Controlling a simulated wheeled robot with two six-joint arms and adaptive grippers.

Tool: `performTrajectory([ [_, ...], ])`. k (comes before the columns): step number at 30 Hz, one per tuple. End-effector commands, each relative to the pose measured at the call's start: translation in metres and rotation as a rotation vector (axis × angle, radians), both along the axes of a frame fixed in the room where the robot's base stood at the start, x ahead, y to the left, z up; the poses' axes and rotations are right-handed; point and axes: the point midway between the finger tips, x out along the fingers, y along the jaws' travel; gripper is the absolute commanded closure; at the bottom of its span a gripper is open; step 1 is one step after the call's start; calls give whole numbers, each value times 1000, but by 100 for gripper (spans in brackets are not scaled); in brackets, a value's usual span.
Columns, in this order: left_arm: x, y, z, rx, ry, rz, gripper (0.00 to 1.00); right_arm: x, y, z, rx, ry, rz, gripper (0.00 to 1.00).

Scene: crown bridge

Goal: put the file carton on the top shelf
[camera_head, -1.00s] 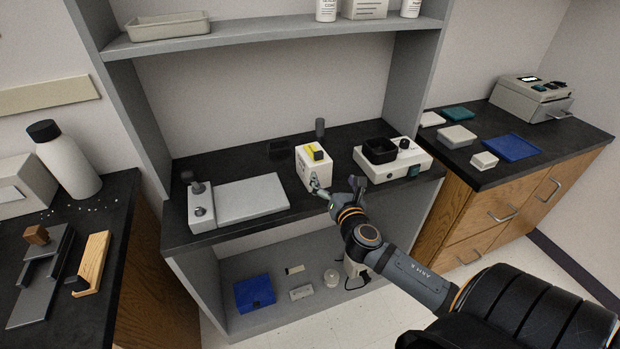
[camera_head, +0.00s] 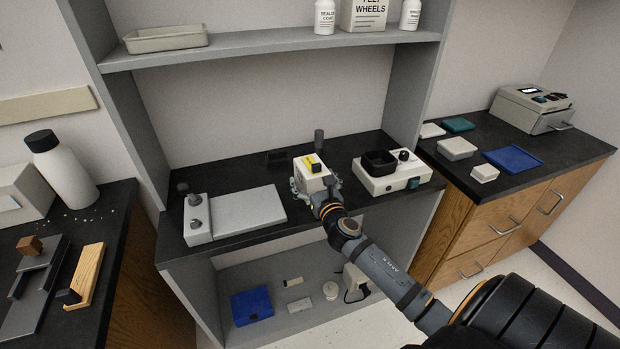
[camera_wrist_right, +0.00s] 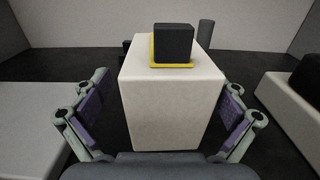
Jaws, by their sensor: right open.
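The white box (camera_head: 313,175), which I take to be the file carton, stands upright on the black middle counter. It has a yellow patch with a dark block on top. It also shows large in the right wrist view (camera_wrist_right: 170,105). My right gripper (camera_head: 317,187) is open around it, one finger on each side. In the right wrist view, the gripper (camera_wrist_right: 163,113) shows a visible gap beside each finger. The grey top shelf (camera_head: 270,41) is above the counter at the back. My left gripper is not in view.
A white device with a black tray (camera_head: 407,184) stands right of the box, and a grey flat-topped unit (camera_head: 245,210) left of it. The top shelf holds a beige tray (camera_head: 166,38), a "wheels" box (camera_head: 362,15) and two white bottles. Bare shelf lies between the tray and bottles.

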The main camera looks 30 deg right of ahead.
Motion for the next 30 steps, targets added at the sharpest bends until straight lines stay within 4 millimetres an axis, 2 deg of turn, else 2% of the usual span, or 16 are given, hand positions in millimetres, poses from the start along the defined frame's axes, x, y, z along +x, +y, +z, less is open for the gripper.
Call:
performTrajectory([
  [4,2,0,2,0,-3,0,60,17,-4,0,0,0,-1,3],
  [11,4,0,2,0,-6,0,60,18,-5,-1,-1,1,0,3],
  [27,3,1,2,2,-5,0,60,18,-5,0,-1,-1,0,76],
  [28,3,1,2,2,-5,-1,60,18,-5,0,-1,-1,0,80],
  [30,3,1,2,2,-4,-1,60,18,-5,0,-1,-1,0,80],
])
